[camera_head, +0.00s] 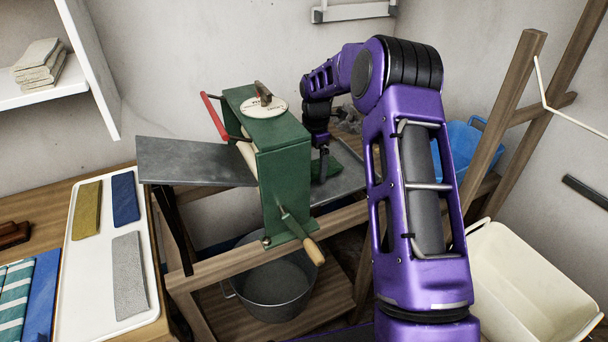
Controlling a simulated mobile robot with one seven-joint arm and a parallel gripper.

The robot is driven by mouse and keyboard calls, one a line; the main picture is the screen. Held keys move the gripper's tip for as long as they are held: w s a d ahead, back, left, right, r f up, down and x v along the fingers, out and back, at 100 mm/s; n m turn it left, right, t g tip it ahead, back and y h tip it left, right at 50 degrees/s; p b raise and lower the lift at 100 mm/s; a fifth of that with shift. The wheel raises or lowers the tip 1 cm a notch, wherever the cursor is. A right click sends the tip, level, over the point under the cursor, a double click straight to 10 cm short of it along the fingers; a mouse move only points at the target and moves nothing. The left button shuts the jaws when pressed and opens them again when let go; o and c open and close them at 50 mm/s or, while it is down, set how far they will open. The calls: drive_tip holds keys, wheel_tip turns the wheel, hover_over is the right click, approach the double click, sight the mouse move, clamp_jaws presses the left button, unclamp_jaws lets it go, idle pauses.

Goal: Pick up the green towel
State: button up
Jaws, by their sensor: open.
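A dark green cloth, which looks like the green towel (331,166), lies on the grey metal tray (348,181) to the right of the green mangle (283,150). It is small in view and partly hidden by the mangle and my gripper. My gripper (322,170) points down at the cloth from above, with its jaws open. I cannot tell whether the fingers touch the cloth or stand just over it.
The mangle's crank (301,236) juts forward, and its red lever (214,117) sticks up left. A metal bucket (270,287) stands below. A cream tub (527,290) and blue basin (462,142) are right. A white tray (88,260) with cloths lies left.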

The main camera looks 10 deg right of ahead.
drive_tip(key=shift+r, duration=0.15)
clamp_jaws()
idle(0.4)
